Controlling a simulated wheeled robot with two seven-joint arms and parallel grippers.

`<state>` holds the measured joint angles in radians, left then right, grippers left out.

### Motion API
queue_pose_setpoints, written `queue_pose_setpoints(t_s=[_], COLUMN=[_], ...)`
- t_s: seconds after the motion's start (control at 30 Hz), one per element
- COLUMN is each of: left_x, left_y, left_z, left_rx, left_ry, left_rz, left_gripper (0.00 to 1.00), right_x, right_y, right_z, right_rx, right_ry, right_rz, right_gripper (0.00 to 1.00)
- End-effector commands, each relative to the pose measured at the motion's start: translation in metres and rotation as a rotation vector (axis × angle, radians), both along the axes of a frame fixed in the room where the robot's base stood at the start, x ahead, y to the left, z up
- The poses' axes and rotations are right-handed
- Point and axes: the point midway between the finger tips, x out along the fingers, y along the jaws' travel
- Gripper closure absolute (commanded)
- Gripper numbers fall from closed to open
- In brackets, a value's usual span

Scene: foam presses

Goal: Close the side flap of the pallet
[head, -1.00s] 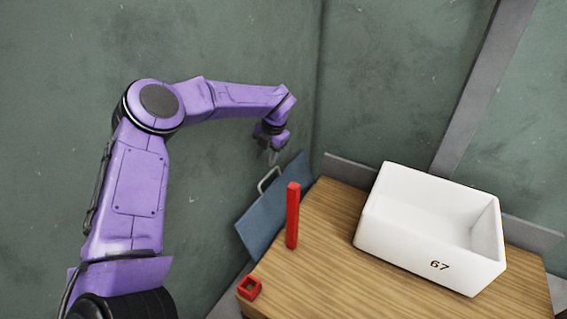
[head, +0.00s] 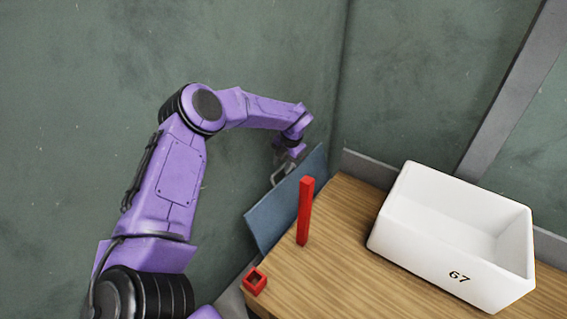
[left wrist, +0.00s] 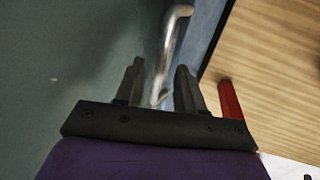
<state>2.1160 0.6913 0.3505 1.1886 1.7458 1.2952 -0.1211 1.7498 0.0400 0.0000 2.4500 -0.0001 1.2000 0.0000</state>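The side flap (head: 285,207) is a blue panel hanging tilted outward along the left edge of the wooden pallet top (head: 345,230). A grey metal bar handle (head: 279,176) stands on its outer side. My left gripper (head: 284,162) is at the handle, above the flap's outer side. In the left wrist view, its dark fingers (left wrist: 160,68) are apart, with the handle (left wrist: 167,50) running between them. I see a gap beside the bar, so it is not clamped. The flap (left wrist: 202,35) lies just right of the handle there. My right gripper is not in view.
A red post (head: 305,212) stands at the pallet's left edge, and a small red square socket (head: 254,281) is at its near left corner. A white bin (head: 450,265) marked 67 sits on the pallet. Green walls are close behind and left.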

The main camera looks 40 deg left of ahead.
Motion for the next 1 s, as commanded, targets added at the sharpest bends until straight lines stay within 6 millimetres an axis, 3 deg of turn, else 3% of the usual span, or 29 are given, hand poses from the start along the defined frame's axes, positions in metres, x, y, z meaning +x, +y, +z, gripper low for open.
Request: queue_pose_setpoints(t_s=[0.1, 0.23, 0.47, 0.8, 1.0], left_x=[0.000, -0.001, 0.000, 0.007, 0.008], left_y=[0.000, 0.001, -0.003, -0.072, -0.086], left_z=[0.000, 0.000, 0.002, 0.010, 0.009], left_rx=[0.000, 0.000, 0.014, 0.302, 0.364], left_ry=[0.000, 0.000, 0.004, 0.039, 0.042], left_rz=[0.001, 0.001, -0.001, -0.006, 0.000], left_gripper=[0.62, 1.00, 1.00, 1.00, 1.00], right_x=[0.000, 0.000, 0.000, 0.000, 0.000], right_y=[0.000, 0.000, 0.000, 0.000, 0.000], right_z=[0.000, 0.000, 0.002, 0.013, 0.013], right_rx=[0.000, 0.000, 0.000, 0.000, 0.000], right_ry=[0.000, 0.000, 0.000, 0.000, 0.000], right_rz=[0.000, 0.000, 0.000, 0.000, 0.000], right_gripper=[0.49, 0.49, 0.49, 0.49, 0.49])
